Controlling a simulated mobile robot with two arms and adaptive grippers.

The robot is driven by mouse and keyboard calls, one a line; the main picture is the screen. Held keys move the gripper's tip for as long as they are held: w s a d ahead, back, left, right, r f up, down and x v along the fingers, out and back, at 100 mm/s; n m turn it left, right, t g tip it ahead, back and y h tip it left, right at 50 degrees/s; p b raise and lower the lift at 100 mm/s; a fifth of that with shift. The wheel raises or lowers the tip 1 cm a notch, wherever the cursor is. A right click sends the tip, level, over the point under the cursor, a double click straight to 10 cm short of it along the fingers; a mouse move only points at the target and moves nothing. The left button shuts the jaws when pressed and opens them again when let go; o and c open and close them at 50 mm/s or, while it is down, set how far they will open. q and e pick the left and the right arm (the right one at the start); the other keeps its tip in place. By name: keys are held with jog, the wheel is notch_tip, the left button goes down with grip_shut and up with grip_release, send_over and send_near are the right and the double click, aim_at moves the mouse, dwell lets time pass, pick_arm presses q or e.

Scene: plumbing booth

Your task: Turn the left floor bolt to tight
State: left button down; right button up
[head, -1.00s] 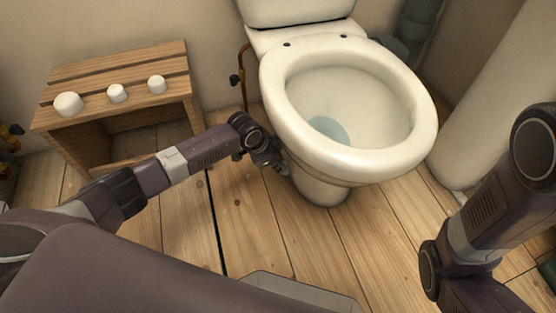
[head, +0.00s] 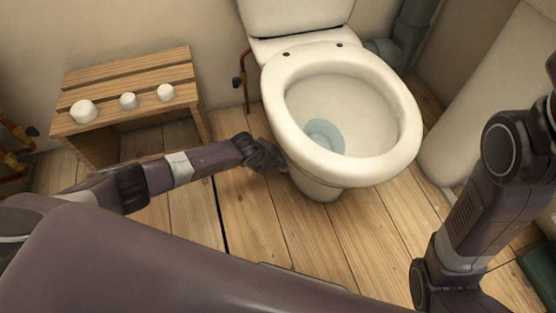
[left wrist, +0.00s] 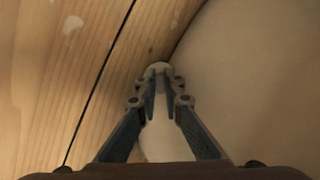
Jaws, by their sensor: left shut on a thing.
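The white toilet (head: 325,180) stands on the plank floor in the head view. My left gripper (head: 278,163) is low at the left side of its foot. In the left wrist view, the blue-grey fingers of my left gripper (left wrist: 161,80) are close together, shut at a small pale rounded patch of the foot (left wrist: 158,67) beside the planks. The left floor bolt is hidden between and under the fingertips, so its tightness cannot be seen. My right arm shows at the right of the head view, but its gripper is out of the picture.
A wooden stand (head: 125,82) with three white caps (head: 128,101) is at the left. A copper pipe with a valve (head: 240,82) runs up the wall behind the left arm. A large pale cylinder (head: 480,95) stands right of the toilet. Floor in front is clear.

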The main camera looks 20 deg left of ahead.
pick_arm(q)
jog(key=m, duration=0.6)
jog(key=shift+t+h, duration=0.3)
jog(key=shift+t, duration=0.1)
jog(key=shift+m, duration=0.4)
jog(key=c, duration=2.1)
grip_release()
jog(key=shift+r, duration=0.1)
jog(key=shift+v, duration=3.9)
jog(key=shift+s+a, duration=0.1)
